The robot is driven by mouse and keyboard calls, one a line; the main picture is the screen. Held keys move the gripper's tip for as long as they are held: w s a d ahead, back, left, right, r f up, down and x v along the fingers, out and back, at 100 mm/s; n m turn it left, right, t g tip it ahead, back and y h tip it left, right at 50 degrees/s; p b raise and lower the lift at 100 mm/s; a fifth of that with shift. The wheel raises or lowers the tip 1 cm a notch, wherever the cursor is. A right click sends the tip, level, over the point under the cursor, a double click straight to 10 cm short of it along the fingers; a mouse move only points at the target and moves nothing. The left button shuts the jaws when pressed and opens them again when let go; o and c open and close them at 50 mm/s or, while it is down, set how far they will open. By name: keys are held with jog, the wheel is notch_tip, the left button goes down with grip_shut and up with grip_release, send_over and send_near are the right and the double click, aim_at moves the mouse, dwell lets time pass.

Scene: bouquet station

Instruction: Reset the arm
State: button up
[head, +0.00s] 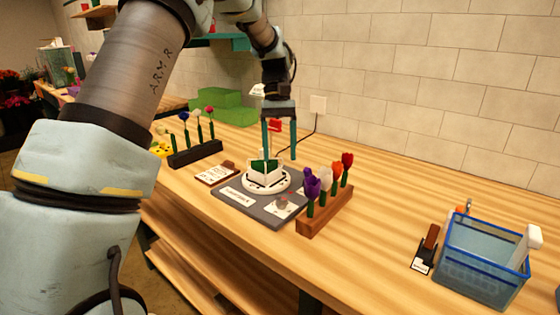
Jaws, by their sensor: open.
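My gripper (279,138) points down above the bouquet station in the head view. Its two teal fingers are apart, with no flower visibly held between them. A small red thing shows between or behind the fingers; I cannot tell which. Below is a white round stand (266,181) carrying a white holder with green inside. It sits on a dark grey base board (235,205) with white labels. My arm comes in from the left and covers part of the scene.
A wooden rack (325,219) of tulips stands right of the board. A dark rack (195,154) of flowers stands left. A clipboard (216,173) lies near the board. A blue basket (483,270) is at right. The table (405,205) between rack and basket is clear.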

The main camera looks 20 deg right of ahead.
dwell(0.3)
jog(key=a+f+n+t+h, duration=0.1)
jog(key=a+f+t, duration=0.15)
jog(key=a, duration=1.55)
jog(key=s+a+f+t, duration=0.1)
jog(key=s+a, duration=0.3)
jog(key=a, duration=0.3)
jog(key=s+a+f+n+t, duration=0.1)
jog(key=s+a+t, duration=0.1)
jog(key=s+a, duration=0.2)
jog(key=a, duration=0.2)
jog(key=shift+s+a+f, duration=0.35)
